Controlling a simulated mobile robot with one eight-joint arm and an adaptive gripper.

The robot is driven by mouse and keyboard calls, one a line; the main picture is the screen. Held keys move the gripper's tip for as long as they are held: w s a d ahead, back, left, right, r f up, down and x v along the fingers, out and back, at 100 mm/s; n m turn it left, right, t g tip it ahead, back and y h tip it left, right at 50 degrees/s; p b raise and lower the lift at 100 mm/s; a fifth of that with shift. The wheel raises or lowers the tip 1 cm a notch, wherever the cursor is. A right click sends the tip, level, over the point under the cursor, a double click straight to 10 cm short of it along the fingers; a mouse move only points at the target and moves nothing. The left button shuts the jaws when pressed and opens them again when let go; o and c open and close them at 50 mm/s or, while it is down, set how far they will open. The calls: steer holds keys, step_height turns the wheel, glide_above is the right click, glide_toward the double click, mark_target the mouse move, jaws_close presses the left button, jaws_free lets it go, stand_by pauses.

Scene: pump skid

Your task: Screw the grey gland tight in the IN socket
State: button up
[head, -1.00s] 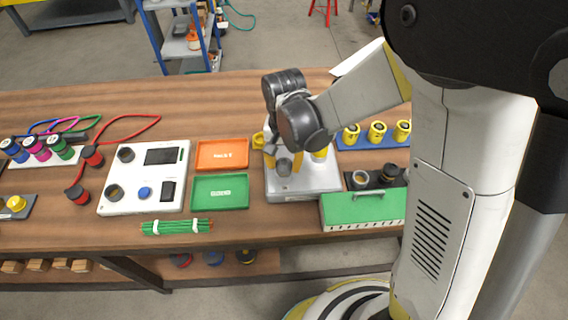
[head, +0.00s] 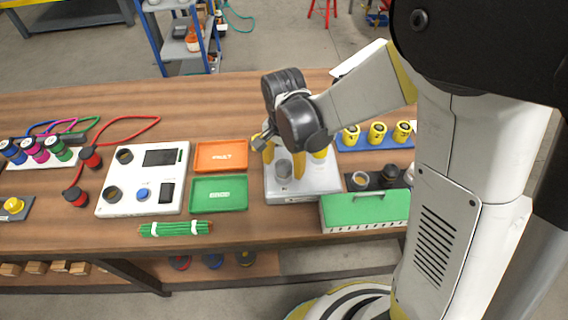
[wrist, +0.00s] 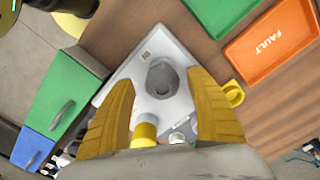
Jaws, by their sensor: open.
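The grey gland (wrist: 162,78) has a hex-shaped head and stands on the pale pump skid plate (wrist: 160,48). In the head view the gland (head: 284,170) shows just below my fingers. My gripper (wrist: 161,82) is open, its yellow fingers on either side of the gland in the wrist view, with gaps visible. In the head view my gripper (head: 284,160) is over the skid, pointing down. The IN socket is hidden, and I cannot read its label or tell how deep the gland sits.
A yellow ring (wrist: 233,93) and a yellow post (wrist: 144,132) stand close to my fingers on the skid. Orange (head: 221,156) and green (head: 219,194) trays lie to the left in the head view. A green box (head: 364,210) stands at front right, and yellow cylinders (head: 377,132) behind it.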

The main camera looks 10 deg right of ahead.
steer(key=n, duration=0.3)
steer(key=shift+n+b, duration=0.4)
steer(key=n, duration=0.5)
steer(key=shift+b, duration=0.3)
steer(key=c, duration=1.2)
steer(key=m, duration=0.4)
steer(key=shift+b, duration=0.3)
steer(key=m, duration=0.4)
steer(key=shift+m, duration=0.4)
